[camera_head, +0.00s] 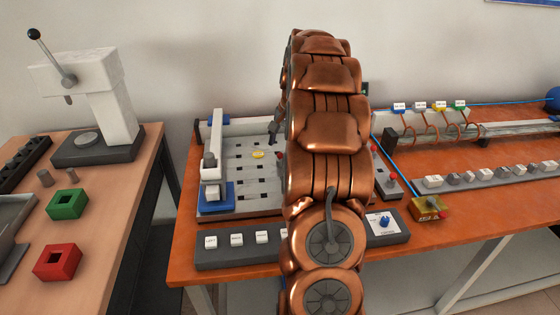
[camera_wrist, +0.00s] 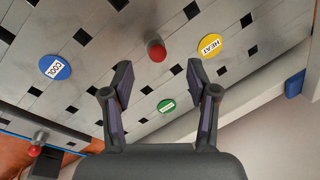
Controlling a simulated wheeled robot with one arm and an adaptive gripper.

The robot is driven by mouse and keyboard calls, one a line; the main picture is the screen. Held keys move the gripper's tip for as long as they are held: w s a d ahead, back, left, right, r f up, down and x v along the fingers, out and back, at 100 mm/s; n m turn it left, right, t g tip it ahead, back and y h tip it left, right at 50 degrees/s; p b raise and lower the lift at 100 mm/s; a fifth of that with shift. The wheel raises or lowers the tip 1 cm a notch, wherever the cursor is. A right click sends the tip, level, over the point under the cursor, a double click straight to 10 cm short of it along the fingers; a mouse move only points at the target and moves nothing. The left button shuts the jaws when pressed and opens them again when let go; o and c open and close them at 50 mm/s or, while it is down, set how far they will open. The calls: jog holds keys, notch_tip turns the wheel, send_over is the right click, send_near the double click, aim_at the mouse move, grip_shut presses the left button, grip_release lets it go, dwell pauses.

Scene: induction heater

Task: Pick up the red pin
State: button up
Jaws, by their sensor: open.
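The red pin (camera_wrist: 156,48) shows in the wrist view as a red round-topped piece on a grey plate (camera_wrist: 110,50) with black square holes. It lies ahead of my gripper (camera_wrist: 158,84), roughly in line with the gap between the fingers, and is apart from them. My gripper (camera_head: 273,132) is partly hidden there, above the plate.
Blue COOL (camera_wrist: 55,67), yellow HEAT (camera_wrist: 210,45) and green (camera_wrist: 166,106) discs lie on the plate. A red-topped lever (camera_wrist: 35,149) stands beside it. A white-and-blue device (camera_head: 214,160) borders the plate's left; a row of buttons (camera_head: 237,240) lies in front. Green (camera_head: 67,204) and red (camera_head: 57,262) blocks sit on the left table.

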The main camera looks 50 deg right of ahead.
aim_at(282, 154)
jog(key=shift+a+f+p, duration=0.15)
jog(key=shift+f+p, duration=0.15)
jog(key=shift+f, duration=0.95)
jog(key=shift+a+f+p, duration=0.1)
jog(key=shift+f+p, duration=0.2)
jog(key=shift+f, duration=0.95)
jog(key=shift+w, duration=0.1)
jog(key=shift+c, duration=0.3)
grip_shut()
